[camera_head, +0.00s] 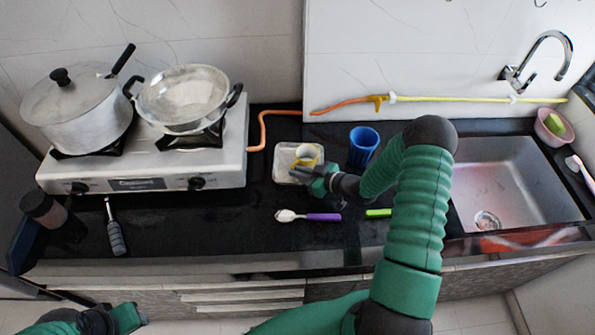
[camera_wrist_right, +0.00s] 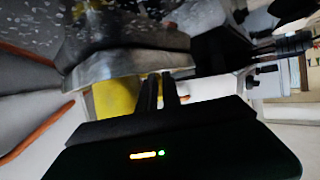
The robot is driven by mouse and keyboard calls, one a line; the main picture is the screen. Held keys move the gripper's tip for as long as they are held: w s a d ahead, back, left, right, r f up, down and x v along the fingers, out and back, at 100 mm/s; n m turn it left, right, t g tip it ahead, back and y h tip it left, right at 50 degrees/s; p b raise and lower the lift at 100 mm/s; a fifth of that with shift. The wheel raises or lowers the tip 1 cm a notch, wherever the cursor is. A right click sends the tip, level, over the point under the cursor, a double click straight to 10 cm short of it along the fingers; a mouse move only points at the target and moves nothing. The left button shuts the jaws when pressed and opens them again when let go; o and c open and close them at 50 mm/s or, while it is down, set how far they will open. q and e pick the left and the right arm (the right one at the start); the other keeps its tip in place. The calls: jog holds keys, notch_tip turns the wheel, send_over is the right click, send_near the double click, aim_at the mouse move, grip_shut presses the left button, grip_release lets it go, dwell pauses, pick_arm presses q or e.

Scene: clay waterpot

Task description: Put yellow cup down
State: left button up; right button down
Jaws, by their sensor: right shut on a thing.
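The yellow cup (camera_head: 306,153), with a pale inside, is at the light square tray (camera_head: 279,174) on the black counter, right of the stove. My right gripper (camera_head: 313,177) is at the cup's near side and is shut on it. In the right wrist view a yellow surface (camera_wrist_right: 118,97) shows beside the closely spaced dark fingers (camera_wrist_right: 160,92); the exact contact is hidden. I cannot tell whether the cup touches the tray. My left gripper (camera_head: 125,316) shows partly at the bottom left edge, away from the cup; its jaws are unclear.
A blue cup (camera_head: 363,147) stands right of the tray. A purple-handled spoon (camera_head: 308,216) and a green item (camera_head: 379,213) lie in front. The stove (camera_head: 145,172) with a pot and a pan is left, the sink (camera_head: 515,185) right. An orange hose (camera_head: 263,130) runs behind.

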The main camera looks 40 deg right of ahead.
jog(key=shift+a+r, duration=0.15)
jog(key=shift+a, duration=0.1)
jog(key=shift+s, duration=0.1)
jog(key=c, duration=2)
grip_release()
jog(key=shift+d+f, duration=0.1)
jog(key=shift+f, duration=0.15)
jog(key=o, duration=0.5)
jog(key=shift+d+f, duration=0.1)
jog(key=shift+d, duration=0.2)
jog(key=shift+c, duration=0.2)
pick_arm(q)
jog(key=shift+f, duration=0.15)
jog(key=shift+s, duration=0.1)
